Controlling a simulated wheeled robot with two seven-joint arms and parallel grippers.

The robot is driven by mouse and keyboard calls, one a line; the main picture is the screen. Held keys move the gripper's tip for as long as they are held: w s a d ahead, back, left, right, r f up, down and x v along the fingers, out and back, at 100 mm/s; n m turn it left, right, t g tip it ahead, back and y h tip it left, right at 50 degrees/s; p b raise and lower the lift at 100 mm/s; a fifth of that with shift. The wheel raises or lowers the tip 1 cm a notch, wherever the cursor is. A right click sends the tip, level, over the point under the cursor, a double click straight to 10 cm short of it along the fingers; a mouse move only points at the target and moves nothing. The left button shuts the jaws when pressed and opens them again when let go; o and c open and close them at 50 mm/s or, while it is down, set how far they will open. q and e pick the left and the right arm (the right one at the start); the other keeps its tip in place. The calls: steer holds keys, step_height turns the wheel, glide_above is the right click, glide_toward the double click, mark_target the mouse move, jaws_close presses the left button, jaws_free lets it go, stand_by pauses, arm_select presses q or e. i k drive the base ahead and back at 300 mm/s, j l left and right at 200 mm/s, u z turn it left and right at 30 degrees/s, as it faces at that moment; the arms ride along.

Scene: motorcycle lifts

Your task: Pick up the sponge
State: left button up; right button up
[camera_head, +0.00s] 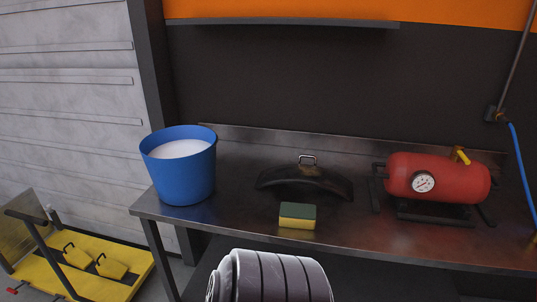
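The sponge (297,216) is a small block with a dark green top and a yellow lower part. It rests on the dark metal workbench (232,217), close to the bench's front edge and near its middle. It lies just in front of a dark curved piece with a metal loop handle. Its front and top show clearly, and nothing covers it. Neither my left gripper nor my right gripper shows in the head view.
A blue bucket (181,179) with white contents stands at the bench's left end. The dark curved piece (305,182) lies behind the sponge. A red tank with a gauge (440,176) stands to the right. Bare bench top lies on both sides of the sponge.

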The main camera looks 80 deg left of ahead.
mark_target(291, 215)
steer(key=u, duration=2.45)
